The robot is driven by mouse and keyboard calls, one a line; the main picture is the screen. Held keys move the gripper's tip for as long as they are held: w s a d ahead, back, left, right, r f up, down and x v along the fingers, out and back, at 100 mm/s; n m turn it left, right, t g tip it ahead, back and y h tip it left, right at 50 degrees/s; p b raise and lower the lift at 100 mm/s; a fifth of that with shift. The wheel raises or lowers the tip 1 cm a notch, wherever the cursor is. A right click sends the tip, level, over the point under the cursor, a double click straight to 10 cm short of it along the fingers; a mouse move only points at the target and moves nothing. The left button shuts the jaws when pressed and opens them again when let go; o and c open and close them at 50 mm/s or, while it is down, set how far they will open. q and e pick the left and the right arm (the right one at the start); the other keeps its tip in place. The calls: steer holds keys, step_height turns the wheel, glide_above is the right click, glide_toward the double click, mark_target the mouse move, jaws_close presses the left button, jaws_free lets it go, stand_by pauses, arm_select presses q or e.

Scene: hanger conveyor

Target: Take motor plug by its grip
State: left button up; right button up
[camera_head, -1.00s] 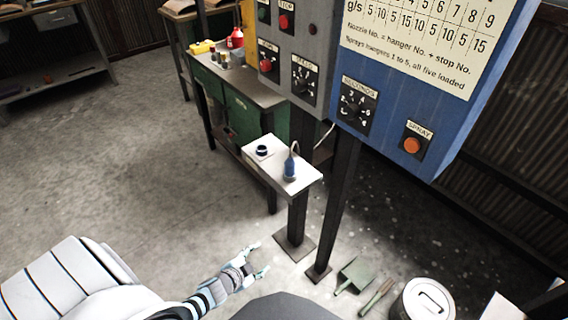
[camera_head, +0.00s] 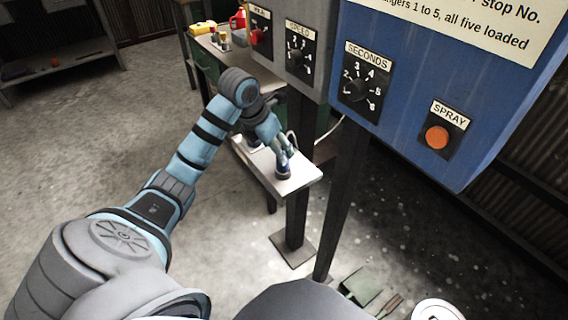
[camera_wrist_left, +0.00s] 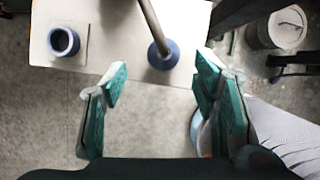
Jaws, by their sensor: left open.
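The motor plug (camera_head: 283,173) is blue and stands on a small white shelf (camera_head: 300,181), with a cable rising from its top. In the left wrist view the plug (camera_wrist_left: 163,55) shows from above, its cable running up out of the picture. My left gripper (camera_head: 281,154) is at the plug in the head view and partly hides it. In the left wrist view my left gripper (camera_wrist_left: 160,85) has its two green-padded fingers spread wide, with the plug just beyond the gap between the tips. I see no contact. My right gripper is not in view.
A dark blue round socket (camera_wrist_left: 63,41) sits on the shelf left of the plug. A blue control box (camera_head: 410,90) with a seconds dial and an orange spray button hangs at right. A dark post (camera_head: 341,205) stands right of the shelf. A dustpan (camera_head: 360,285) lies on the floor.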

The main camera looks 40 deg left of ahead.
mark_target(280, 168)
arm_select(q)
steer(key=b+x, duration=0.1)
steer(key=x, duration=0.4)
steer(key=shift+s+d+f+b, duration=0.1)
steer(key=shift+d+f+b, duration=0.1)
steer(key=shift+f+b, duration=0.2)
steer(key=shift+f, duration=0.25)
steer(key=shift+w, duration=0.2)
steer(key=shift+c, duration=0.4)
steer(key=c, duration=1.1)
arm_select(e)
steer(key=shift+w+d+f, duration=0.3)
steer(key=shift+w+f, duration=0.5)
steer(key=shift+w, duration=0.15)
arm_select(q)
steer(key=shift+r, duration=0.15)
